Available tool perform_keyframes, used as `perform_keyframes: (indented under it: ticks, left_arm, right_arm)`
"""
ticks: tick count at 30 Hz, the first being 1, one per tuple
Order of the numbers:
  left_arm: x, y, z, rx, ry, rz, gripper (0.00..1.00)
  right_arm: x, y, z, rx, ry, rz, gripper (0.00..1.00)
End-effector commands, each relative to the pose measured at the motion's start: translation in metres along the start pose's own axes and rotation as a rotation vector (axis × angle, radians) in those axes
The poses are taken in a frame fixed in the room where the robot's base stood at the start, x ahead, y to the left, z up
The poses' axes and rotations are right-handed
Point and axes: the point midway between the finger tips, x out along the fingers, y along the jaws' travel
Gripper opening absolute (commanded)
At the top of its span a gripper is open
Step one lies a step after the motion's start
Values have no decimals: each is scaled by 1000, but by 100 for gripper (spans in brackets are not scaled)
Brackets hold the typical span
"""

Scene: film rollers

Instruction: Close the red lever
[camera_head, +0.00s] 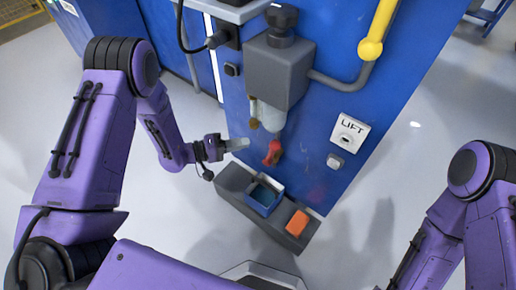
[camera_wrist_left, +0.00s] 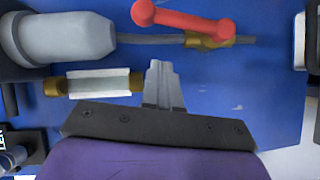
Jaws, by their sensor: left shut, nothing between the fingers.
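The red lever (camera_head: 273,153) is on the front of the blue machine, below a grey cylinder. In the left wrist view the red lever (camera_wrist_left: 182,21) is a bar with rounded ends, joined at its right end to a brass valve (camera_wrist_left: 222,34) on a thin pipe. My left gripper (camera_head: 242,143) is shut and empty, just left of the lever in the head view. In the left wrist view its fingertips (camera_wrist_left: 161,66) point toward the pipe and lie below the lever, apart from it in the picture. My right gripper is out of view.
A grey box (camera_head: 275,72) with the cylinder (camera_head: 268,115) sits above the lever. A dark shelf (camera_head: 233,178) below holds a blue bin (camera_head: 264,196) and an orange block (camera_head: 297,222). A yellow pipe (camera_head: 378,30) and a LIFT panel (camera_head: 348,132) are to the right.

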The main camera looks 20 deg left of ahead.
Motion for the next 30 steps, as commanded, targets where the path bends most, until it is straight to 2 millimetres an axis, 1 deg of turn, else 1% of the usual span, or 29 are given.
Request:
perform_keyframes:
  ticks: [1, 3, 6, 10, 14, 22, 30]
  left_arm:
    - [11, -1, 1, 2, -4, -1, 0]
    - [26, -1, 1, 2, -5, 0, 0]
    - [37, -1, 14, -2, -3, -1, 0]
    - [47, -1, 24, -2, -1, 0, 0]
    - [51, 0, 28, 0, 1, -1, 0]
    - [51, 0, 28, 1, 1, -1, 0]
    - [53, 2, 23, 31, 10, -24, 0]
  right_arm:
    - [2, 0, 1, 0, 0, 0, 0]
    - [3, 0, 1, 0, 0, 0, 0]
    - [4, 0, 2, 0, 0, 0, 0]
    - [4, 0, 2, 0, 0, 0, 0]
    - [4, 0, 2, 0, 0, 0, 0]
    - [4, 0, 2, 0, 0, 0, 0]
    - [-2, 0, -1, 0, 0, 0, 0]
